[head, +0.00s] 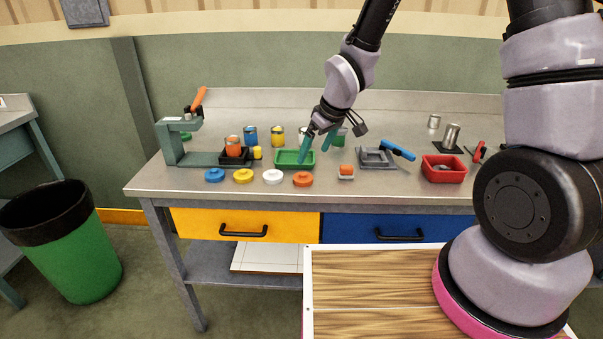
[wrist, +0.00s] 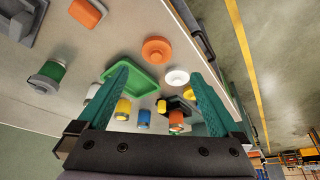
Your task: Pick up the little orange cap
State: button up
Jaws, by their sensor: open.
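The orange cap (head: 303,179) is a small flat round lid with a raised knob, lying on the bench near its front edge. It also shows in the wrist view (wrist: 157,50), beyond my fingertips and between their directions. My gripper (head: 318,144) has teal fingers spread apart with nothing between them, and is above the bench near the green tray, behind the cap. The same open fingers show in the wrist view (wrist: 160,82). The cap is clear of my fingers and fully visible.
A white lid (head: 273,177), yellow lid (head: 243,176) and blue lid (head: 214,175) line up left of the cap. The green tray (head: 283,164) is behind it. An orange block (head: 346,169) on a pale base is to the right. A red bin (head: 444,174) stands farther right.

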aim_at(303, 174)
jog(key=x, duration=0.4)
jog(key=shift+f, duration=0.1)
jog(key=shift+w+x, duration=0.25)
jog(key=shift+x, duration=1.3)
jog(key=shift+w+x, duration=0.25)
jog(key=shift+x, duration=1.3)
jog(key=shift+c, duration=0.3)
